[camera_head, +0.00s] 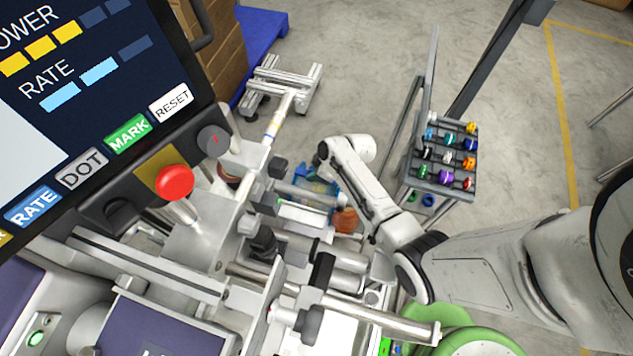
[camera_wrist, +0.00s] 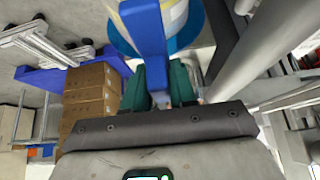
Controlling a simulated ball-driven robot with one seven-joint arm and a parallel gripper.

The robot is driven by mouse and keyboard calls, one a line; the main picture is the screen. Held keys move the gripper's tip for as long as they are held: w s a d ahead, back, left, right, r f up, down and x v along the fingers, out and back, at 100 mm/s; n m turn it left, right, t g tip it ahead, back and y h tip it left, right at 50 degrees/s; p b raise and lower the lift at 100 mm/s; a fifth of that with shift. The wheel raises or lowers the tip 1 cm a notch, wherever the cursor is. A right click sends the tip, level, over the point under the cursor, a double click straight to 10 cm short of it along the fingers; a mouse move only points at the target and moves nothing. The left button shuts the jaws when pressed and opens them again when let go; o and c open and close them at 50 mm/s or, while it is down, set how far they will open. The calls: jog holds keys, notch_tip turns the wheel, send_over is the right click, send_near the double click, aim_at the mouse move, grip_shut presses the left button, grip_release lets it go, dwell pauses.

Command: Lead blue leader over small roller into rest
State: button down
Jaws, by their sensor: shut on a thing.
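In the wrist view my gripper (camera_wrist: 168,88) has teal fingers shut on a flat blue strip, the blue leader (camera_wrist: 148,38). The leader runs from between the fingers up to the top edge of the picture. Behind it is a round cream roll with a blue rim (camera_wrist: 196,38). In the head view my arm reaches in from the right and its end is over the machine; the fingertips are too small to make out there. Blue shows below the arm's end, but I cannot tell whether it is the leader. I cannot single out the small roller or the rest.
Metal bars and cylinders (camera_head: 345,257) crowd the machine below my arm. A control panel with a red knob (camera_head: 174,182) fills the left. A rack of coloured spools (camera_head: 446,160) stands right. Cardboard boxes (camera_wrist: 92,92) show left in the wrist view, and a thick grey bar (camera_wrist: 255,40) passes close on the right.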

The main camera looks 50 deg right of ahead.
notch_tip(320, 180, up, 8)
jog(key=a, duration=0.2)
jog(key=shift+s+a+r, duration=0.25)
jog(key=shift+s, duration=0.2)
dwell(1.2)
dwell(0.4)
jog(key=shift+s+a, duration=0.3)
jog(key=shift+a, duration=0.5)
jog(key=shift+s+a, duration=0.25)
jog(key=shift+a, duration=0.55)
jog(key=shift+s+a, duration=0.3)
jog(key=shift+a, duration=0.5)
jog(key=shift+a+r, duration=0.1)
